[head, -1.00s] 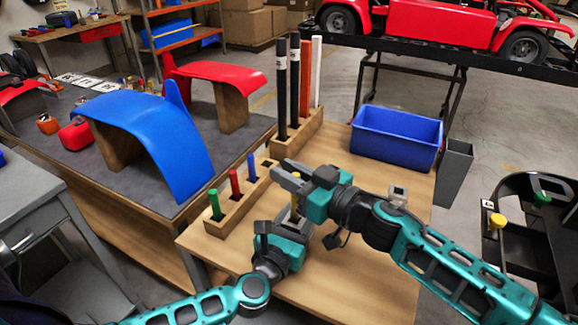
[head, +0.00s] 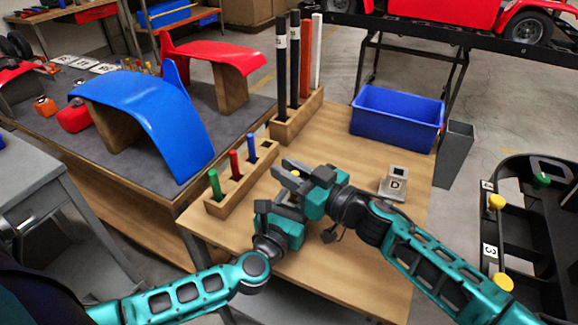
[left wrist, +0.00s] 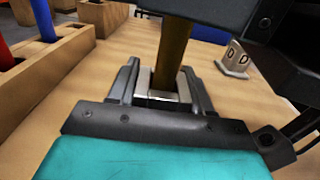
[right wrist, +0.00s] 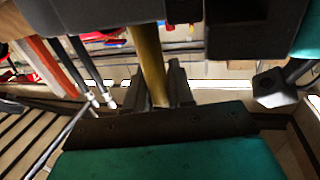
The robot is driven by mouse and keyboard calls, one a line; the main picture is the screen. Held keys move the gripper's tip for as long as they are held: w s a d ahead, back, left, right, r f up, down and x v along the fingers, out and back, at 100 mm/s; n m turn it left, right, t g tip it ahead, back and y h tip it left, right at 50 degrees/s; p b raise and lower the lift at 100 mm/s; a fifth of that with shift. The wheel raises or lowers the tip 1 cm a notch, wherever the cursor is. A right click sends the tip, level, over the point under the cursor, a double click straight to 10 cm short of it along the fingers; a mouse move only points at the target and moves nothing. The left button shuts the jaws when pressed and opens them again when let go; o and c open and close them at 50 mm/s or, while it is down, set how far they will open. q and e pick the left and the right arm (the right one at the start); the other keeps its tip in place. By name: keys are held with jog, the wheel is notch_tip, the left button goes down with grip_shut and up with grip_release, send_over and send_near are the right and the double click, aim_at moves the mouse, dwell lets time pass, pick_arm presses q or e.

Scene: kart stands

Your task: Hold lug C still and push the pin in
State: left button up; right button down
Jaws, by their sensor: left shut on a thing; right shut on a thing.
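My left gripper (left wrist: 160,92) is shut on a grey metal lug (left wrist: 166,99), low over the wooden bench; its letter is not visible. A yellow pin (left wrist: 172,55) stands upright over the lug, its lower end at the lug's top. I cannot tell how far it is in. My right gripper (head: 287,174) is shut on the yellow pin, which also shows in the right wrist view (right wrist: 149,62). It sits just above my left gripper, which also shows in the head view (head: 278,217). The held lug is hidden there.
Lug D (head: 394,185) stands on the bench right of my right arm. A wooden rack (head: 225,198) with green, red and blue pins is at the left. A rod holder (head: 297,121), blue bin (head: 395,128) and grey bin (head: 455,152) stand at the back.

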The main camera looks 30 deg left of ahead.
jog(key=shift+f, duration=0.1)
dwell(0.3)
jog(key=c, duration=0.9)
grip_release()
jog(key=shift+d, duration=0.1)
jog(key=s+d, duration=0.2)
jog(key=d, duration=0.9)
jog(key=shift+s+d, duration=0.15)
jog(key=shift+d, duration=0.15)
pick_arm(q)
jog(key=o, duration=1.3)
jog(key=shift+o, duration=0.2)
jog(key=shift+s, duration=0.1)
